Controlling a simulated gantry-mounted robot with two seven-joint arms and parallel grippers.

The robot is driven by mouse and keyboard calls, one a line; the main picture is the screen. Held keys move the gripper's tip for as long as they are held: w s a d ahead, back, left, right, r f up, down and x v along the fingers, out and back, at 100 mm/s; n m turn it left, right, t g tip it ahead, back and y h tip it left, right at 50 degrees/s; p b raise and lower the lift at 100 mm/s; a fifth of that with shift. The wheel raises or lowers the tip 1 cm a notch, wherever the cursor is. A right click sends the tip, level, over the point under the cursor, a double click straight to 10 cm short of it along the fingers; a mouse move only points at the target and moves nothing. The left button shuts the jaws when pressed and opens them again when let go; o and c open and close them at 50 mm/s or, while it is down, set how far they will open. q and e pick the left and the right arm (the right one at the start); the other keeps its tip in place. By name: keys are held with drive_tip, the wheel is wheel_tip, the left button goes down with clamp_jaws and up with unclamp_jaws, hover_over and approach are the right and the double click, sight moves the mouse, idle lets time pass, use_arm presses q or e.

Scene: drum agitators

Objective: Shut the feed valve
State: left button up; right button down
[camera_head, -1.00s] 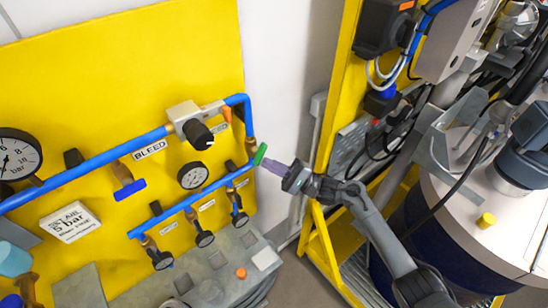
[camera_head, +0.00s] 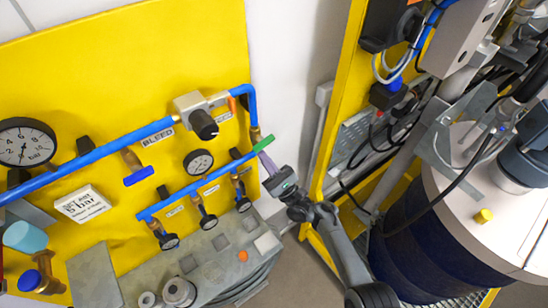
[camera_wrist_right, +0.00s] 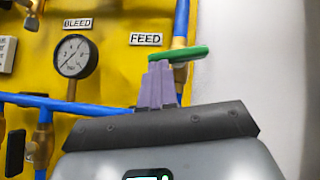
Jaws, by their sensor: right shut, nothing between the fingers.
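The feed valve's green lever handle (camera_head: 263,143) is at the right end of the blue piping on the yellow panel. In the right wrist view the green handle (camera_wrist_right: 180,53) lies nearly level, across the line of the upright blue pipe, just right of the FEED label (camera_wrist_right: 145,39). My right gripper (camera_head: 265,158) is shut and empty. Its purple fingertips (camera_wrist_right: 160,70) are right at the handle's underside, overlapping its left half in the wrist view; I cannot tell whether they touch. My left gripper is not in view.
A gauge (camera_head: 199,162), a black-knobbed regulator (camera_head: 204,124) and a blue BLEED handle (camera_head: 138,176) are left of the valve. A grey box (camera_head: 220,248) stands below. A yellow frame (camera_head: 341,120) and a drum (camera_head: 460,220) are at right.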

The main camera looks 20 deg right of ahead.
drive_tip(key=shift+a+r, duration=0.1)
drive_tip(key=shift+a, duration=0.2)
drive_tip(key=shift+s, duration=0.1)
idle(0.4)
